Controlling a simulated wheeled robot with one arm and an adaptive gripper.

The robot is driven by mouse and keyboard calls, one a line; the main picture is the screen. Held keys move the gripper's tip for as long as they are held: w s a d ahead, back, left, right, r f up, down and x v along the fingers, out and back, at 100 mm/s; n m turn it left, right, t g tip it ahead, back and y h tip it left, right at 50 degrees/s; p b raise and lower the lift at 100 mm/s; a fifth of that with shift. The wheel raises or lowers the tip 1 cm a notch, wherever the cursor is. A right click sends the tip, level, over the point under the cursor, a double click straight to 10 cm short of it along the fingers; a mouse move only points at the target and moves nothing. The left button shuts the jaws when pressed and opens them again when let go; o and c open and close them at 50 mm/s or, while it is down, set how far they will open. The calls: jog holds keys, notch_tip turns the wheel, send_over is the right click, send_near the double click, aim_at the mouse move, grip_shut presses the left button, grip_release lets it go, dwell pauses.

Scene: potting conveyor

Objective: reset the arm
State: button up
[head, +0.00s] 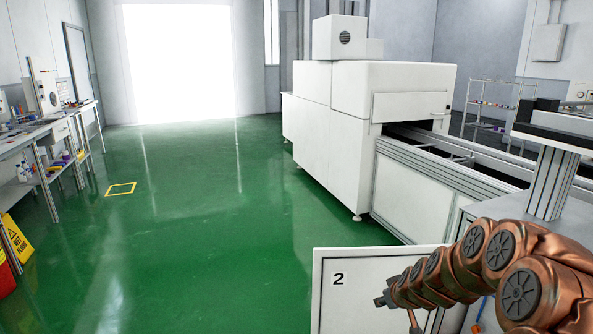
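My copper-coloured arm (497,268) reaches in from the lower right corner, with its joints bent in a row toward the left. A small dark piece at its far end, where my gripper (383,301) is, shows in front of a white panel. The fingers are too small and too turned away to tell whether they are open or shut. I see no object held at the arm's end.
The white panel marked 2 (333,262) stands close behind the arm's end. A conveyor (455,172) runs from a white machine (330,135) on the right. A workbench (40,130) and yellow wet-floor sign (17,240) stand left. The green floor (210,220) between is clear.

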jog(key=s+a+r+g+y, duration=0.1)
jog(key=s+a+r+g, duration=0.3)
jog(key=s+a, duration=0.55)
jog(key=s+d+r+m+g+h, duration=0.1)
jog(key=s+r+m+g, duration=0.15)
jog(key=s, duration=1.65)
jog(key=s+d+r+m+g+h, duration=0.1)
jog(key=s+r+g, duration=0.3)
jog(key=s, duration=1.5)
jog(key=s+p+v, duration=0.3)
jog(key=p+v, duration=1.1)
jog(key=v, duration=0.1)
jog(key=shift+w+d+r+t+p, duration=0.25)
jog(key=shift+w+r+t+p, duration=0.1)
jog(key=shift+r, duration=0.35)
jog(key=shift+d, duration=0.1)
